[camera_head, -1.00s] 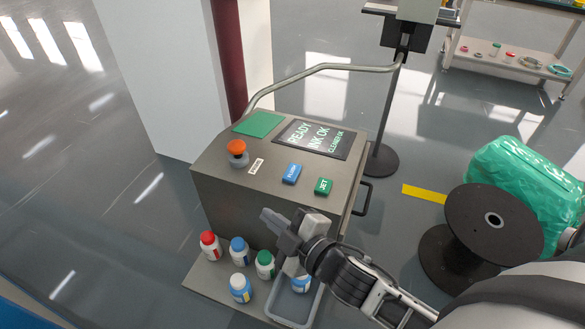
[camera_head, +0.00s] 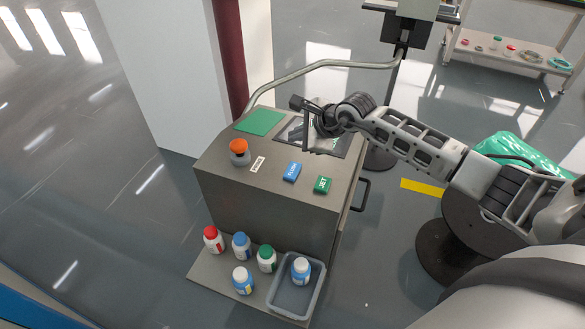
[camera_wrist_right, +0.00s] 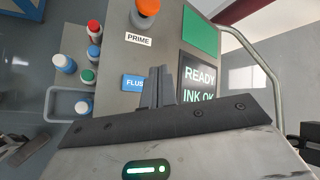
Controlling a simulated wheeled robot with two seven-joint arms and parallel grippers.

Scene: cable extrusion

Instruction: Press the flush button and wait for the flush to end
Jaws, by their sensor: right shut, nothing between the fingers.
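The blue flush button (camera_head: 292,171) sits on the sloped top of the grey printer cabinet (camera_head: 275,212). In the right wrist view its label (camera_wrist_right: 133,83) is partly hidden behind my fingers. The screen (camera_wrist_right: 198,82) there reads READY and INK OK. In the head view my right arm covers much of that screen. My right gripper (camera_head: 298,103) is raised over the screen's upper left, behind the flush button in the picture; it is shut and empty. Its fingers (camera_wrist_right: 158,84) lie together in the wrist view. My left gripper is out of view.
The green JET button (camera_head: 323,185) is right of the flush button, and the orange-topped PRIME knob (camera_head: 239,151) is to its left. Several capped bottles (camera_head: 240,246) stand on the lower shelf. One bottle (camera_head: 300,271) stands in the grey tray (camera_head: 280,302). A bent pipe (camera_head: 320,66) runs behind the cabinet.

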